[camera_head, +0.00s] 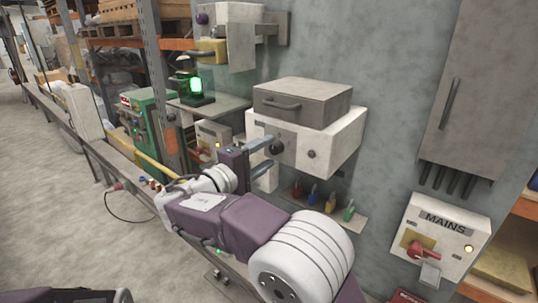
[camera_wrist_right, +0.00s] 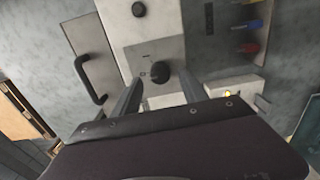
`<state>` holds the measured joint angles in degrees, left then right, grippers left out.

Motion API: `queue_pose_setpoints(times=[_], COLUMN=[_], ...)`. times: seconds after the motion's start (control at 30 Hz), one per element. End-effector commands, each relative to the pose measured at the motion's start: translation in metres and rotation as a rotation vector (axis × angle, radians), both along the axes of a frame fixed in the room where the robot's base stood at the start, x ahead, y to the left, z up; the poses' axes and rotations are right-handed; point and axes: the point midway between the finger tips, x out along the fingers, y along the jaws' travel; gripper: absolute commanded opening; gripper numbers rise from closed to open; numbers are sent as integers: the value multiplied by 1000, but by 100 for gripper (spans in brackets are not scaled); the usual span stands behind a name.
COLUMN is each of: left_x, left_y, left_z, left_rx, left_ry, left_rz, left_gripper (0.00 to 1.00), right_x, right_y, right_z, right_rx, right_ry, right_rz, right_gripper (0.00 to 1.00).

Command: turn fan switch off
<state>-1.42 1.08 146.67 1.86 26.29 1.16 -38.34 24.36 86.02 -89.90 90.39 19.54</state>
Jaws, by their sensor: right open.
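A white control box (camera_head: 340,143) on the grey wall carries a black rotary knob (camera_head: 277,148) at its left and a smaller black knob (camera_head: 312,154) to the right. No readable label tells which one is the fan switch. My right gripper (camera_head: 270,152) is open in front of the left knob. In the right wrist view that knob (camera_wrist_right: 160,72) lies between the two spread finger ends, with gaps on both sides. Its contact with the fingers cannot be told. My left gripper is out of view.
A grey hinged cover with a handle (camera_head: 300,100) sits atop the box. Coloured padlocks (camera_head: 330,206) hang below it. A MAINS box (camera_head: 440,235) with a red switch is at lower right. A green-lit lamp (camera_head: 195,88) stands on a shelf at left.

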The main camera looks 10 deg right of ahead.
Motion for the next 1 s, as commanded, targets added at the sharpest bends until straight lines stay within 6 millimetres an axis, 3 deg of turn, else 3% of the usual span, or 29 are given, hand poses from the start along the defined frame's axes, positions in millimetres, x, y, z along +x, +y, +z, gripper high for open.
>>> queue_pose_setpoints(times=[0.03, 0.1, 0.3, 0.73, 0.77, 0.87, 1.0], left_x=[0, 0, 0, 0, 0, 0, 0], left_y=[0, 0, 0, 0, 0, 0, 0], left_z=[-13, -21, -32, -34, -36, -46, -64], left_rx=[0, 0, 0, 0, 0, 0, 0], left_ry=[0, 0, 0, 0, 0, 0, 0], left_rz=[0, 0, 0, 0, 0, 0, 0], left_gripper=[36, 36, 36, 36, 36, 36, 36], right_x=[-7, -17, -39, -44, -43, -35, -49], right_y=[10, 23, 52, 56, 52, 28, -24], right_z=[-8, -8, -5, -7, -13, -64, -184], right_rx=[2, 3, 2, 3, 8, 60, 260], right_ry=[-1, 0, 1, 17, 35, 176, 470], right_rz=[5, 6, 3, -1, -2, -4, -29], right_gripper=[51, 51, 51, 51, 51, 51, 51])
